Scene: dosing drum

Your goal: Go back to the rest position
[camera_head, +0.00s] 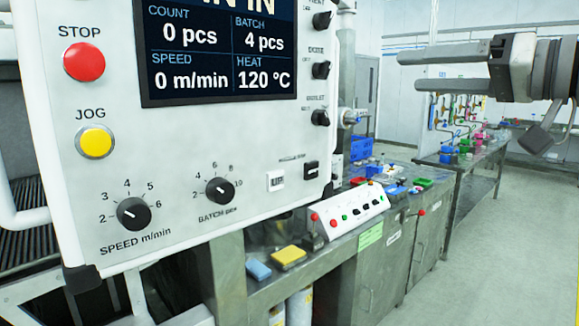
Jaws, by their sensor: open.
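My gripper (407,71) is at the upper right, held in the air with its two grey fingers pointing left. The fingers are apart and nothing is between them. The white control panel (185,170) fills the left and middle, apart from the gripper in the picture. Its screen (218,50) reads COUNT 0 pcs, BATCH 4 pcs, SPEED 0 m/min and HEAT 120 °C. It has a red STOP button (84,62), a yellow JOG button (95,142), a speed knob (133,213) and a batch knob (220,190). The panel's top edge is out of view.
A metal bench (330,257) below carries a sloped white control box (347,212), a blue sponge (258,270) and a yellow sponge (289,257). A second bench (468,172) stands behind. The floor (510,255) at right is clear.

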